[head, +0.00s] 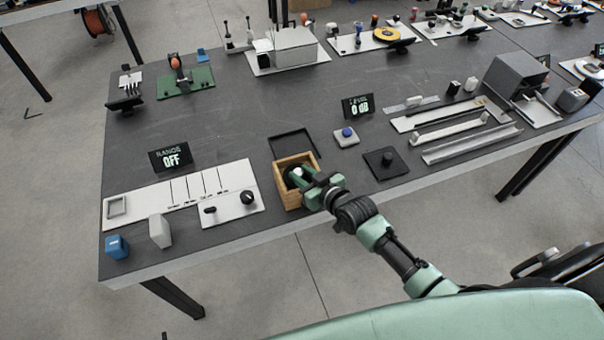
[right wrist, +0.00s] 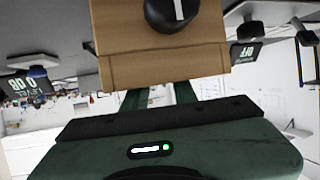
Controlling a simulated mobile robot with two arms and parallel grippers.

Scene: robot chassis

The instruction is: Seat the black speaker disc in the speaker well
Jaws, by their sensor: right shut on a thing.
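My right gripper (head: 307,184) reaches over the open wooden box (head: 290,202) near the table's front edge. My left gripper is not in view.
A black rectangular frame (head: 293,146) lies behind the box. The RANGE panel (head: 150,203) is at left.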

